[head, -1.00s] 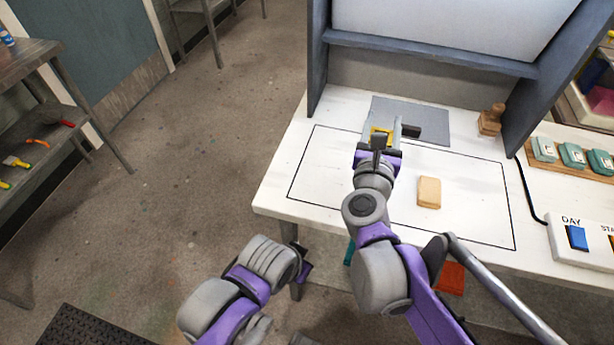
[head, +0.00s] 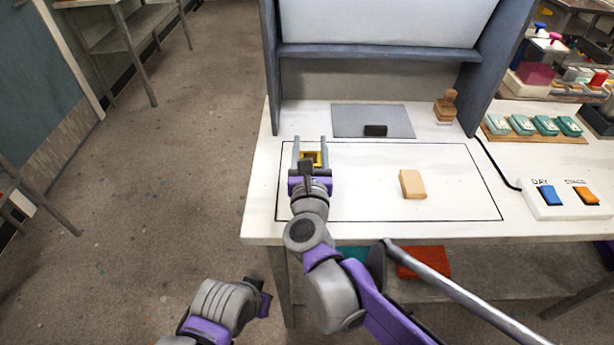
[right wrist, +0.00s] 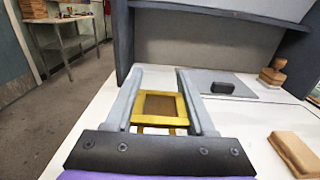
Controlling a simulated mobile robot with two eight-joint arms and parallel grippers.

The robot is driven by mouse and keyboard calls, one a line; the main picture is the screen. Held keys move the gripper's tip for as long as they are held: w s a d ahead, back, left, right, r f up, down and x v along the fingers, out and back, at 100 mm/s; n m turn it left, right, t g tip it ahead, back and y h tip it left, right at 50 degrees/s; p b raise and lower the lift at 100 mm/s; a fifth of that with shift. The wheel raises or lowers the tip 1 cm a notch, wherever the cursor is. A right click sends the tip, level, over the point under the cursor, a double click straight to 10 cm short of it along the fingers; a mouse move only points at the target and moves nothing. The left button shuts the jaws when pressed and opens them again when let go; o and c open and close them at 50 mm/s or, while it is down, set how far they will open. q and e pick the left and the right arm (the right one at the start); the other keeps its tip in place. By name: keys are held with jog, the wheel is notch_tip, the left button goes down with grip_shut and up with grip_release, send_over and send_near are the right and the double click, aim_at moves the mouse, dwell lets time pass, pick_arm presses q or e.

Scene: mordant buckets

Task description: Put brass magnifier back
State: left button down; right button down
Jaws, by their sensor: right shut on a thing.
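The brass magnifier, a small yellow square frame with a brown middle, is between the fingers of my right gripper (head: 310,150). In the right wrist view the magnifier (right wrist: 181,106) sits squarely between the two grey fingers, which are shut on it. It is over the left end of the black-outlined area on the white table (head: 350,228); I cannot tell its height. A grey mat (head: 350,118) lies behind and to the right, with a small black block (head: 376,130) on its front part. My left gripper (head: 264,300) is low, off the table's front left; its fingers are unclear.
A light wooden block (head: 412,184) lies inside the outline, right of my gripper. A wooden stamp (head: 446,106) stands beside the mat. A grey-blue hood frame (head: 268,70) bounds the back. A DAY switch panel (head: 560,198) and teal blocks (head: 545,125) are at right.

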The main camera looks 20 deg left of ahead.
jog(key=shift+f+b, duration=0.65)
jog(key=shift+f, duration=2.4)
jog(key=shift+f, duration=0.15)
jog(key=shift+c, duration=1.2)
grip_release()
jog(key=shift+r, duration=0.25)
jog(key=p+v, duration=0.1)
jog(key=v, duration=1.1)
